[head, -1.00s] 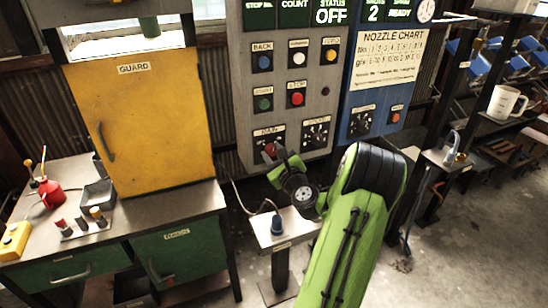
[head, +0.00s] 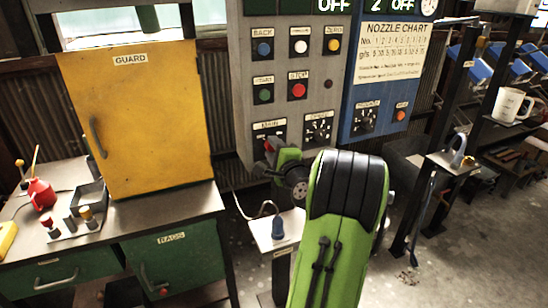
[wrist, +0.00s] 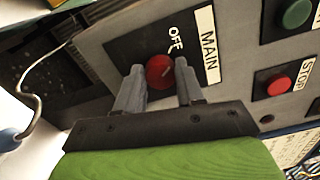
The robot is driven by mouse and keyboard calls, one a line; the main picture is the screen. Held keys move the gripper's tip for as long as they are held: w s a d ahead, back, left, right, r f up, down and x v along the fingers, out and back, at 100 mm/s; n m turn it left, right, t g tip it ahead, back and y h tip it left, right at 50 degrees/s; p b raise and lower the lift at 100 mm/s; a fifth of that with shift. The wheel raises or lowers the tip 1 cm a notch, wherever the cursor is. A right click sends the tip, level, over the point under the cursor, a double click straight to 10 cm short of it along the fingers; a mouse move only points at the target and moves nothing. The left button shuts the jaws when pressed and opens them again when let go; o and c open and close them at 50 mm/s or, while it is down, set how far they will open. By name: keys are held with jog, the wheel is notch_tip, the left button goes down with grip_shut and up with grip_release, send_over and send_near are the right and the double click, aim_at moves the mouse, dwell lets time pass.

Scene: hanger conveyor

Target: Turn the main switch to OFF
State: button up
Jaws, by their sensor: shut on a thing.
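The main switch is a red round knob (wrist: 160,72) on a black plate labelled MAIN, with OFF printed beside it, in the wrist view. In the head view the knob (head: 269,146) shows at the bottom left of the grey control panel (head: 243,80), partly hidden by my gripper. My gripper (wrist: 158,78) has its two grey fingers on either side of the knob, shut on it. In the head view my green gripper (head: 277,152) reaches the panel from below. The knob's pointer angle is hard to tell.
A red STOP button (wrist: 278,86) and a green button (wrist: 295,13) sit near the knob. Another dial (head: 319,129) is right of it. A yellow guard door (head: 140,120) is at left. A small stand (head: 262,238) with a blue-based hook is below the panel.

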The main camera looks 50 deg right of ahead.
jog(key=shift+f+n+b, duration=0.1)
jog(key=shift+n+b, duration=0.65)
jog(key=shift+n, duration=0.25)
jog(key=o, duration=1)
jog(key=shift+s+a, duration=0.1)
jog(key=b+v, duration=0.2)
jog(key=v, duration=1.3)
jog(key=shift+s+a+b, duration=0.15)
jog(key=shift+s+b, duration=0.05)
jog(key=shift+b, duration=0.2)
